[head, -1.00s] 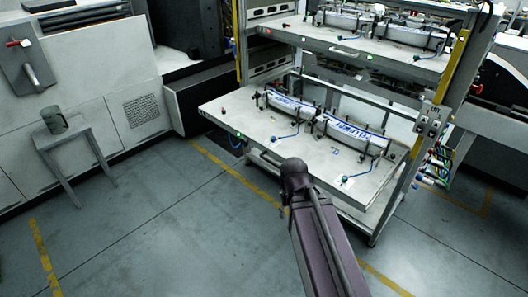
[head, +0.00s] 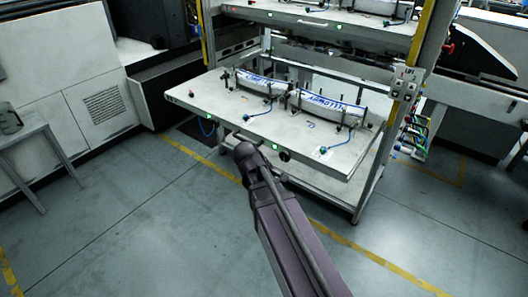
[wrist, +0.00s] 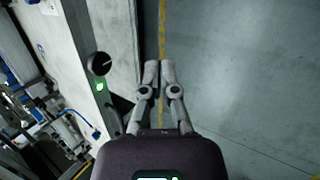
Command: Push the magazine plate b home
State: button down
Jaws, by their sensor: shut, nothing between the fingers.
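The lower magazine plate (head: 210,98) is a pale flat shelf that sticks out of the rack toward me. No letter marking plate b is legible. My gripper (wrist: 159,68) is shut and empty. In the head view my gripper (head: 240,137) is in front of the lower plate's front edge, left of a black round knob (head: 285,156) and a green light (head: 275,146). The wrist view shows a black knob (wrist: 99,64) and a green light (wrist: 99,87) left of the fingers; contact cannot be told.
An upper plate (head: 300,20) with labels is above. A rack post with a control box (head: 405,83) and coloured cables (head: 412,135) stands at the right. A small table with a mug (head: 10,120) is at the left. The floor in front is clear, with yellow lines.

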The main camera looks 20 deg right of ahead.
aim_at(267, 139)
jog(key=w+a+f+n+t+h+b, duration=0.2)
jog(key=w+a+n+t+h+b, duration=0.1)
jog(key=w+n+b, duration=0.5)
jog(key=w+a+f+n+t+h+b, duration=0.2)
jog(key=w+n+t+h+b, duration=0.3)
jog(key=w+n+b, duration=0.4)
jog(key=shift+w+a+f+n+t+b, duration=0.15)
jog(key=shift+a+f+n+t+b, duration=0.25)
jog(key=shift+a+b, duration=0.55)
jog(key=shift+w+d, duration=0.1)
jog(key=shift+d, duration=0.05)
jog(key=x, duration=1.3)
jog(key=shift+w+d, duration=0.25)
jog(key=shift+d, duration=0.05)
jog(key=shift+w, duration=0.1)
